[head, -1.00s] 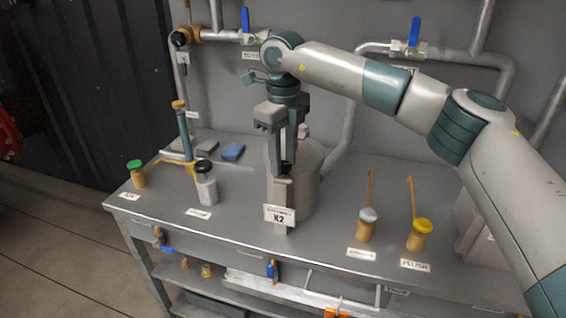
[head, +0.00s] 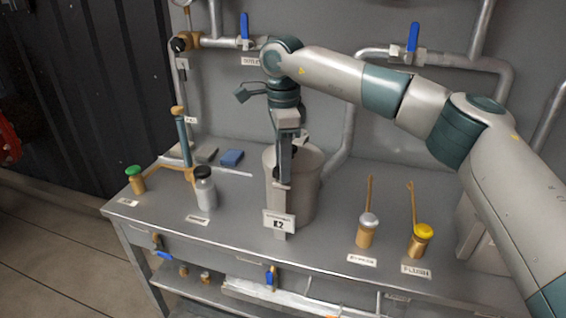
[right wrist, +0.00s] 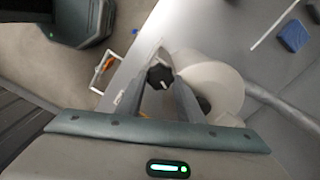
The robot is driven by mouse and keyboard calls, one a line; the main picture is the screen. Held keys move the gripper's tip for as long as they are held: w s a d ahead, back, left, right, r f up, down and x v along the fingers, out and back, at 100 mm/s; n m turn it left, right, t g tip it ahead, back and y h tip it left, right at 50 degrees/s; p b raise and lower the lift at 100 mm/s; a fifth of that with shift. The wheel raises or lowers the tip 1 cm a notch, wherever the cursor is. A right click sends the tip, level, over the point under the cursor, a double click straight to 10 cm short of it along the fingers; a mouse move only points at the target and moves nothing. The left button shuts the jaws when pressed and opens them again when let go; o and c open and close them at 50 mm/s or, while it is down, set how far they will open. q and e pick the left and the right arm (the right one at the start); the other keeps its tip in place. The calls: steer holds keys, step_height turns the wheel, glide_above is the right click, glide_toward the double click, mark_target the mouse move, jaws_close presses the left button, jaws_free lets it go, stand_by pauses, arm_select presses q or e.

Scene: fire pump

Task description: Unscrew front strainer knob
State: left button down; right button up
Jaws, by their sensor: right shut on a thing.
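The strainer is a grey cylindrical pot (head: 308,198) on the bench, with an upright grey post and a K2 plate (head: 279,221) at its front. My right gripper (head: 284,178) points down over the top of the post at the pot's front edge. In the right wrist view, a black knob with a light mark (right wrist: 160,78) sits between the converging fingers (right wrist: 164,70), and they are shut on it. In the head view the fingers largely hide the knob. I cannot tell how far it is unscrewed. My left gripper is not in view.
A black-capped bottle (head: 204,190) and a green-capped fitting (head: 136,180) stand left on the bench (head: 335,250). A silver-capped fitting (head: 367,232) and a yellow-capped one (head: 420,240) stand right. Blue-handled valves (head: 412,40) and pipes line the wall. A blue block (head: 232,157) lies behind.

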steer(key=shift+w+r+n, duration=0.1)
steer(key=shift+n, duration=0.4)
steer(key=o, duration=1.1)
steer(key=shift+c, duration=0.2)
